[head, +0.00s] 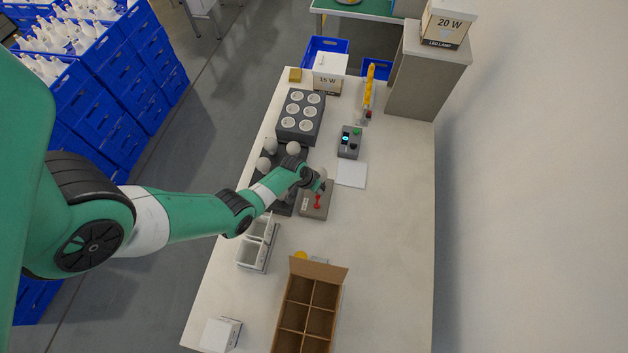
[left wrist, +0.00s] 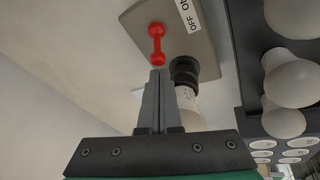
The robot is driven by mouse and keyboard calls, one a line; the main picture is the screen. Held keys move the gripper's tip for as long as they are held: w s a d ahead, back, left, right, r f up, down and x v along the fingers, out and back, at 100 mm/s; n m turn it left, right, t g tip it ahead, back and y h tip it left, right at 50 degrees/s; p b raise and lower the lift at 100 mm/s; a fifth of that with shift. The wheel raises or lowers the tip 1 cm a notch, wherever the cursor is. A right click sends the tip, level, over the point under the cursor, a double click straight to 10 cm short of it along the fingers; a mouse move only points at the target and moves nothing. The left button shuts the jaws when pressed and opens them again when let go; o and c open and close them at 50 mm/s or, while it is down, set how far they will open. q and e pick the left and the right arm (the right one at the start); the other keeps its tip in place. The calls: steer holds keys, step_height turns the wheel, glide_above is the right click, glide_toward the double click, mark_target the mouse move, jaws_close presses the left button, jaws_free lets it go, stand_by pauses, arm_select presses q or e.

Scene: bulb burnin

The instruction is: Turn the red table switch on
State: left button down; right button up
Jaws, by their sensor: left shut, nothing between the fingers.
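The red table switch (head: 317,202) is a small lever with a rounded end on a flat grey-brown box (head: 312,212). In the left wrist view the red switch (left wrist: 157,44) stands out from the box (left wrist: 205,62), beside a white label (left wrist: 188,14) reading OFF and ON. I cannot tell which position the lever is in. My left gripper (head: 319,187) is over the box, just beside the switch. In the left wrist view its shut, empty fingertips (left wrist: 159,72) are right by the lever's near end; contact is unclear. My right gripper is not in view.
A white bulb with a black collar (left wrist: 185,75) is close beside the fingers. Round bulbs (head: 293,148) stand on a dark rack left of the box. A divided carton (head: 346,270) is at the front. The table's right side (head: 400,220) is clear.

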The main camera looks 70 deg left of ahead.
arm_select(q)
steer(key=shift+b+x, duration=0.5)
steer(key=shift+x, duration=0.55)
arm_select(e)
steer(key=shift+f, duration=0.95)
arm_select(q)
steer(key=shift+r, duration=0.1)
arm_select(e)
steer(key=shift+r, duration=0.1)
arm_select(q)
steer(key=shift+d+t+y+p, duration=0.15)
steer(key=shift+t+y+p, duration=0.15)
steer(key=shift+y+p, duration=0.1)
steer(key=shift+s+r, duration=0.1)
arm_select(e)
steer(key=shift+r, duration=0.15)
arm_select(q)
steer(key=shift+s+d+t+y, duration=0.15)
steer(key=shift+t+y, duration=0.25)
steer(key=shift+y, duration=0.4)
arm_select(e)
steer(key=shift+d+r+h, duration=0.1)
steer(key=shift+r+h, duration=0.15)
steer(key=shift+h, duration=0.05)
